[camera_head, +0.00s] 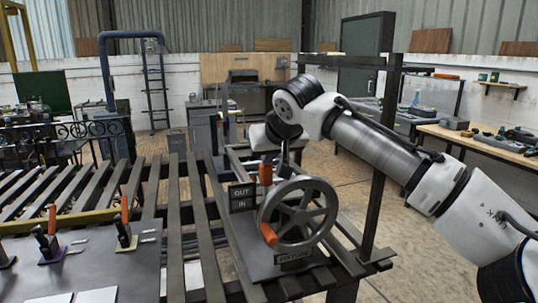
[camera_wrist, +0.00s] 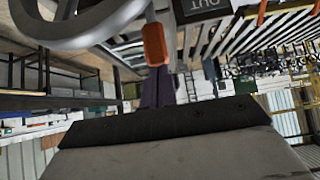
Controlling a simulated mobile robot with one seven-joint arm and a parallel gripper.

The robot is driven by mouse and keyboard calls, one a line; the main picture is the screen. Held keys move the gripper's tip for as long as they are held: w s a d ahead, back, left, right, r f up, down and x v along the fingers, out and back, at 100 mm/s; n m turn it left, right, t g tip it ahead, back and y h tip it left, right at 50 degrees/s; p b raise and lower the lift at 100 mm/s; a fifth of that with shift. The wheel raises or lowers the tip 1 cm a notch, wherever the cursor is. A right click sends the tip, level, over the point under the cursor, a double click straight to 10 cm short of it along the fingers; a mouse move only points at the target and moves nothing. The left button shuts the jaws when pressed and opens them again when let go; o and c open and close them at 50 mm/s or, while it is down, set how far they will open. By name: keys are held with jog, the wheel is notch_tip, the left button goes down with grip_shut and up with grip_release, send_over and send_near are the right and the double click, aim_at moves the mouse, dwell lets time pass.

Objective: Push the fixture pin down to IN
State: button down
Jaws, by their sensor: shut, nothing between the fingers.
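The fixture pin (camera_head: 266,174) has an orange grip and stands upright beside the OUT plate (camera_head: 242,190) and the IN plate (camera_head: 243,203), with its grip nearer the height of OUT. In the wrist view, the orange grip (camera_wrist: 154,45) hangs in front of my shut dark fingertips (camera_wrist: 157,88), beside part of the OUT plate (camera_wrist: 203,8). My gripper (camera_head: 268,157) is just above the grip in the head view. Its fingers are small and partly hidden there. I cannot tell whether they touch the pin.
A grey handwheel (camera_head: 327,208) with an orange knob (camera_head: 269,235) stands just right of the pin, on the fixture base. Slatted benches (camera_head: 185,215) lie around it. A left plate holds orange-handled tools (camera_head: 125,228). A dark upright post (camera_head: 380,150) stands near my arm.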

aim_at(268, 171)
notch_tip(268, 171, down, 3)
jog(key=shift+f+b, duration=0.15)
jog(key=shift+b, duration=0.5)
jog(key=shift+f, duration=0.3)
